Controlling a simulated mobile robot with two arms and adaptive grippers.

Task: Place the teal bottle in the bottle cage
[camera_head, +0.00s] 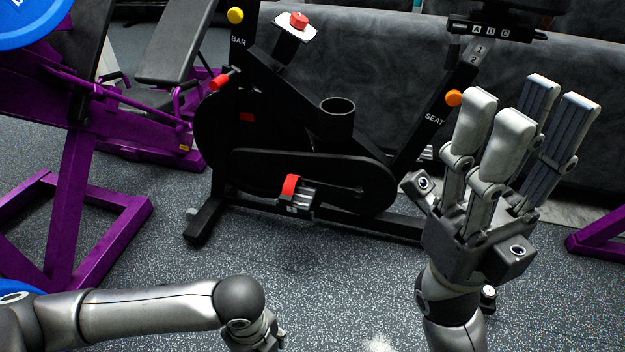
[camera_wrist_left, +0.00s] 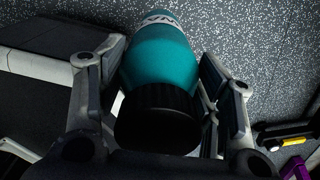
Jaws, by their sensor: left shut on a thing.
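The teal bottle (camera_wrist_left: 161,58) shows in the left wrist view, its black cap towards the camera and pale lettering at its far end. My left gripper (camera_wrist_left: 166,72) is shut on it, with fingers along both sides of the body. The bottle and left gripper are out of the head view, where only my left arm shows at the bottom left. The bottle cage (camera_head: 338,122) appears to be the black open-topped cup on the exercise bike's frame; it looks empty. My right gripper (camera_head: 515,135) is open and empty, pointing up, in front of the bike's right side.
The black exercise bike (camera_head: 290,160) has a red knob, a red-strapped pedal (camera_head: 298,192) and an orange seat knob (camera_head: 453,98). A purple weight frame (camera_head: 75,200) stands at the left, with a bench behind. Speckled floor (camera_head: 330,270) in front of the bike is clear.

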